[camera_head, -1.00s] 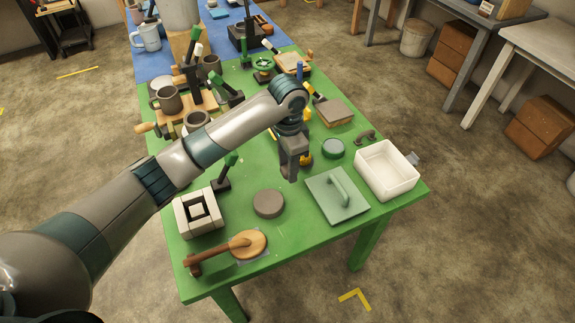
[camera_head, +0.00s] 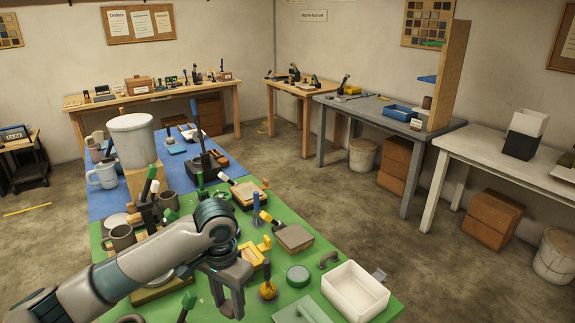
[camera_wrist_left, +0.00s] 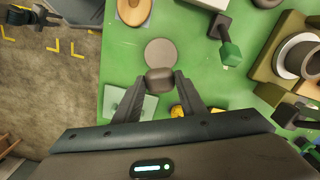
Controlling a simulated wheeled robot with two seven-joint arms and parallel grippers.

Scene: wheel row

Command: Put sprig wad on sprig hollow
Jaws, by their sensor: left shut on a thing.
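My left gripper (camera_head: 228,308) is over the near part of the green table. In the left wrist view its fingers (camera_wrist_left: 160,84) are closed on a small rounded grey-brown lump, taken as the sprig wad (camera_wrist_left: 160,77). A flat grey disc (camera_wrist_left: 161,52) lies on the table just beyond the lump in that view; the lump appears held above the table. Which thing is the sprig hollow I cannot tell; a yellow mould-like piece (camera_head: 253,257) lies behind the gripper. At the wrist view's upper left, a dark jaw-like part (camera_wrist_left: 38,16) may be my right gripper; its state is unclear.
Mugs (camera_head: 120,237) crowd the left.

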